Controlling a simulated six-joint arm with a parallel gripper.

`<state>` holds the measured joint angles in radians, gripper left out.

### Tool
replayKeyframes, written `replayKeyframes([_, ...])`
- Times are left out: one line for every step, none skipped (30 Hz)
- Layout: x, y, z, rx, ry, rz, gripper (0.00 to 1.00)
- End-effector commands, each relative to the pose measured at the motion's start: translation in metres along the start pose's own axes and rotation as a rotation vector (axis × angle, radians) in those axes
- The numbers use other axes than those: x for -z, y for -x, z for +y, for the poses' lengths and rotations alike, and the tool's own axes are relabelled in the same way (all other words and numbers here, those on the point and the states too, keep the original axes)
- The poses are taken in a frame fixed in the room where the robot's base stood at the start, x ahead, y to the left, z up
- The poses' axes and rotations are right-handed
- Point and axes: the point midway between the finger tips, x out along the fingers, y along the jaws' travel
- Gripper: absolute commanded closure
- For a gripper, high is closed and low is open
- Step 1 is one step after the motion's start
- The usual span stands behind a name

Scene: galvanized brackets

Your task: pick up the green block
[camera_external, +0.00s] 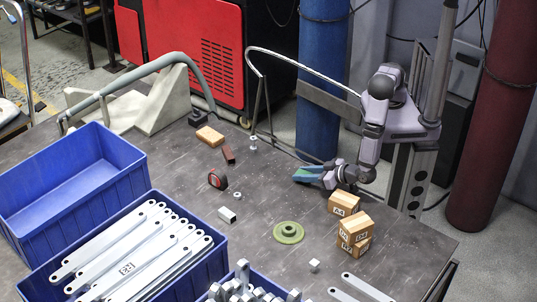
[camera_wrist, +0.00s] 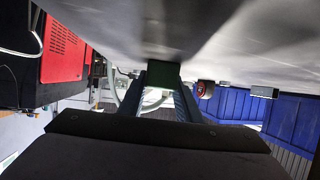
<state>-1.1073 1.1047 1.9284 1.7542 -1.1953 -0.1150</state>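The green block (camera_wrist: 163,74) shows as a dark green shape between the fingertips of my gripper (camera_wrist: 162,84) in the wrist view. The two blue fingers stand apart on either side of it, and I cannot tell whether both press on it. In the external view my gripper (camera_external: 309,174) is low over the right rear part of the table, pointing left. A green patch (camera_external: 311,168) shows at its fingers, which partly hide the block. I cannot tell whether the block touches the table.
Cardboard boxes (camera_external: 354,227) stand just in front of my gripper, with a green disc (camera_external: 289,232) to their left. A tape measure (camera_external: 217,179) and small metal parts lie mid-table. Bare table lies left of my gripper.

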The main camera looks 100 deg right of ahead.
Motion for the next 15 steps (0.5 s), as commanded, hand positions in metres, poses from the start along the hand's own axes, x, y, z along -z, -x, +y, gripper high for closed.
replayKeyframes([0.0001, 0.0001, 0.0001, 0.000, 0.000, 0.000, 0.92])
replayKeyframes([0.0001, 0.0001, 0.0001, 0.000, 0.000, 0.000, 0.95])
replayKeyframes([0.0005, 0.0002, 0.0000, 0.000, 0.000, 0.001, 0.95])
replayKeyframes([0.0005, 0.0002, 0.0000, 0.000, 0.000, 0.001, 0.95])
replayKeyframes([0.0005, 0.0002, 0.0000, 0.000, 0.000, 0.001, 0.95])
replayKeyframes([0.0005, 0.0002, 0.0000, 0.000, 0.000, 0.001, 0.95])
replayKeyframes([0.0005, 0.0002, 0.0001, 0.000, 0.000, 0.001, 0.95])
replayKeyframes([0.0006, 0.0002, 0.0001, 0.000, 0.000, 0.001, 0.95])
replayKeyframes([0.0007, 0.0003, 0.0000, 0.000, 0.000, 0.001, 0.95])
replayKeyframes([0.0009, 0.0004, 0.0000, 0.000, 0.000, 0.001, 0.95])
replayKeyframes([0.0013, 0.0006, 0.0000, 0.000, 0.000, 0.001, 0.95])
replayKeyframes([0.0020, 0.0009, 0.0000, 0.000, 0.000, 0.001, 0.95])
replayKeyframes([0.0028, 0.0012, -0.0001, 0.000, 0.000, 0.001, 0.95])
replayKeyframes([0.0037, 0.0016, -0.0001, 0.000, -0.001, 0.001, 0.95])
replayKeyframes([0.0054, 0.0023, -0.0002, 0.000, -0.001, 0.001, 0.95])
